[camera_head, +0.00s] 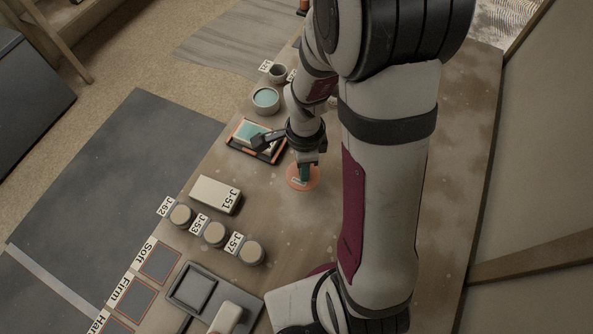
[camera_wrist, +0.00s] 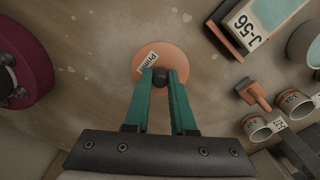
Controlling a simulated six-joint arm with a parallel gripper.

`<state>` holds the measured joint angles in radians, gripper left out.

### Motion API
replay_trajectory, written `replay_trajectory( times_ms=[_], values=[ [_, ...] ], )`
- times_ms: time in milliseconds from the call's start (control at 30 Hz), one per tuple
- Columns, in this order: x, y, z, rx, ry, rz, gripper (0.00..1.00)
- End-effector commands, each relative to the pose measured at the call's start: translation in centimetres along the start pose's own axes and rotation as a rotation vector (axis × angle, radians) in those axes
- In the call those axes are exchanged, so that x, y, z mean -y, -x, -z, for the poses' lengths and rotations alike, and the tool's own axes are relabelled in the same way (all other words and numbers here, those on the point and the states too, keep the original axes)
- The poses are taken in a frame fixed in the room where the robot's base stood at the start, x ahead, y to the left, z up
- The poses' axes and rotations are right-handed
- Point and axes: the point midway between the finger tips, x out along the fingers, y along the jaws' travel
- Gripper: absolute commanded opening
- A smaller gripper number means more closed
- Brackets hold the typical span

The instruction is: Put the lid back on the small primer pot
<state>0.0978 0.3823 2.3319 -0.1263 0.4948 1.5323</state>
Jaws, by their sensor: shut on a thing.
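The lid is a flat orange disc with a white "Primer" label and a dark knob; it shows in the wrist view (camera_wrist: 160,57) and in the head view (camera_head: 310,182). My gripper (camera_wrist: 161,80) has its green fingers closed on the knob, and it also shows in the head view (camera_head: 303,172). I cannot tell whether the lid touches the table or hangs just above it. An open round pot with teal contents (camera_head: 265,98) stands up and left of the lid; it is partly seen in the wrist view (camera_wrist: 312,50). No marking shows whether it is the primer pot.
Small cups (camera_head: 277,73) stand beyond the pot. A cream box (camera_head: 214,194), several lidded jars (camera_head: 214,233) and a grey tray (camera_head: 192,287) lie at the lower left. The table right of the lid is bare.

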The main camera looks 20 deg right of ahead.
Motion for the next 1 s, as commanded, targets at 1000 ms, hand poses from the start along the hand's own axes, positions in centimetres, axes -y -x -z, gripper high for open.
replay_trajectory(
  times_ms=[1000],
  values=[
    [17.8,7.0,2.4,-0.006,0.284,-0.01,0.0]
  ],
)
